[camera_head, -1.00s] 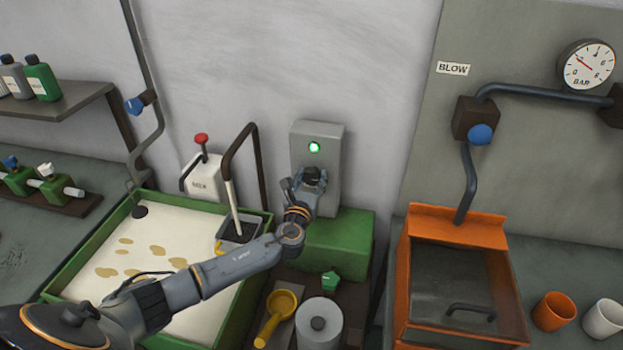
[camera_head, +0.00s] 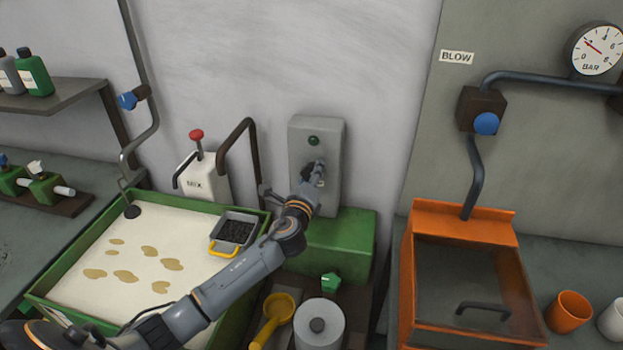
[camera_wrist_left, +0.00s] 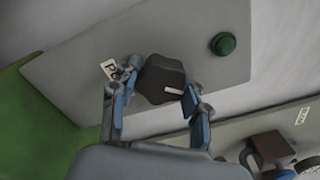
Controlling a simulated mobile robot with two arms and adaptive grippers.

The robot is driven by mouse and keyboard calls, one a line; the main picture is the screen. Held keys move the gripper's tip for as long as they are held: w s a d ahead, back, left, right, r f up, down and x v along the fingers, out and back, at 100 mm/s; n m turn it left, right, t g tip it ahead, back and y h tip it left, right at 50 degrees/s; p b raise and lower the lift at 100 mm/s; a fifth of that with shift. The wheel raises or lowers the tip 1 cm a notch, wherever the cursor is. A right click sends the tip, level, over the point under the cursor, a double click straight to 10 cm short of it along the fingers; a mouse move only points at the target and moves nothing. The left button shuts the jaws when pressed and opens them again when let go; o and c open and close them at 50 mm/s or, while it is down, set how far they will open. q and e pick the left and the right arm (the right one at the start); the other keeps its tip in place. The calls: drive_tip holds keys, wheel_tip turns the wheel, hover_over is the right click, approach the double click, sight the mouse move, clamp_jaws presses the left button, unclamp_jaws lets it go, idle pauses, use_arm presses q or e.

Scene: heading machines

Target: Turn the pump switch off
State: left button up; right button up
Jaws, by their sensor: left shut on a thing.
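The grey pump switch box (camera_head: 330,135) stands on the green pump housing (camera_head: 350,235) against the wall. Its round lamp (camera_head: 313,140) is dark green and unlit; it also shows in the left wrist view (camera_wrist_left: 223,44). My left gripper (camera_head: 314,172) is at the front of the box, over the switch knob. In the left wrist view the black knob (camera_wrist_left: 162,80) with a white mark sits between the two fingers of my left gripper (camera_wrist_left: 155,100), which is shut on it. A partly covered label (camera_wrist_left: 110,70) is beside the knob. My right gripper is not in view.
A green-rimmed tray (camera_head: 262,216) with spotted pale liquid is at left, with a small basket (camera_head: 236,228) in it. An orange bin (camera_head: 462,222) stands at right.

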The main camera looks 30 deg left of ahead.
use_arm(q)
drive_tip(key=n+b, duration=0.1)
drive_tip(key=n, duration=0.3)
drive_tip(key=shift+n, duration=0.3)
drive_tip(key=shift+r+n+b, duration=0.15)
drive_tip(key=shift+n+b, duration=0.5)
drive_tip(key=shift+n, duration=0.85)
drive_tip(key=o, duration=1.2)
drive_tip(key=shift+s+d, duration=0.2)
drive_tip(key=shift+s, duration=0.3)
drive_tip(key=v, duration=1.1)
